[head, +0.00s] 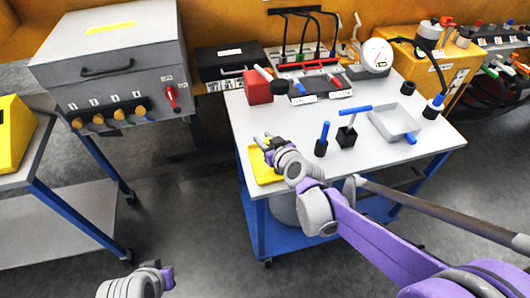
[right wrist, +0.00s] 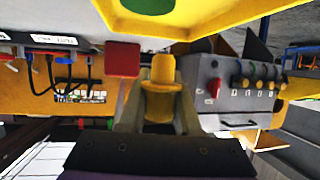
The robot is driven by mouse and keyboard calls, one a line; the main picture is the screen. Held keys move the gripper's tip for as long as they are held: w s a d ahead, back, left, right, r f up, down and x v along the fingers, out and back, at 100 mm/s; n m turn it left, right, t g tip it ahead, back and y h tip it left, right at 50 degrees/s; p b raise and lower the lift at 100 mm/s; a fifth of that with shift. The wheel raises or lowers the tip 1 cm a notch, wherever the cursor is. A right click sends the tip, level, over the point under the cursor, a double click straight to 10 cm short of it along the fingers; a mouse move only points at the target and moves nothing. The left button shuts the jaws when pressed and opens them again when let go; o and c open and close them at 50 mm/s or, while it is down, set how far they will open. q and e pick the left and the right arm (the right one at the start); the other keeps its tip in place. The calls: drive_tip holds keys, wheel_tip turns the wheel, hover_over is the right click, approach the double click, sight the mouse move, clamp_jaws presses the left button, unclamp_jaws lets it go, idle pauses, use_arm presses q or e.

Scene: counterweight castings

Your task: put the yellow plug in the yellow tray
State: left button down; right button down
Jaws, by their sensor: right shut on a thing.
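The yellow plug (right wrist: 163,88) stands between the two fingers of my right gripper (right wrist: 158,95) in the right wrist view, and the gripper is shut on it. The yellow tray (head: 256,176) lies at the table's left front edge in the head view. It also shows at the top of the right wrist view (right wrist: 200,28), with a dark green round thing (right wrist: 150,4) on it. In the head view my right gripper (head: 266,143) is over the tray's back part; I cannot make out the plug there. My left gripper (head: 140,284) is low at the bottom left, its fingers unclear.
On the white table stand a red block (head: 257,92), a blue-handled tool (head: 322,140), a black block with a blue T-handle (head: 347,135) and a grey tray (head: 377,122). A grey cabinet (head: 115,65) stands at the left. Open floor lies between it and the table.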

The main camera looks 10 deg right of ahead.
drive_tip(key=shift+f+b, duration=0.45)
drive_tip(key=shift+f, duration=1.75)
drive_tip(key=c, duration=1.1)
unclamp_jaws()
drive_tip(key=shift+f, duration=0.2)
drive_tip(key=o, duration=0.5)
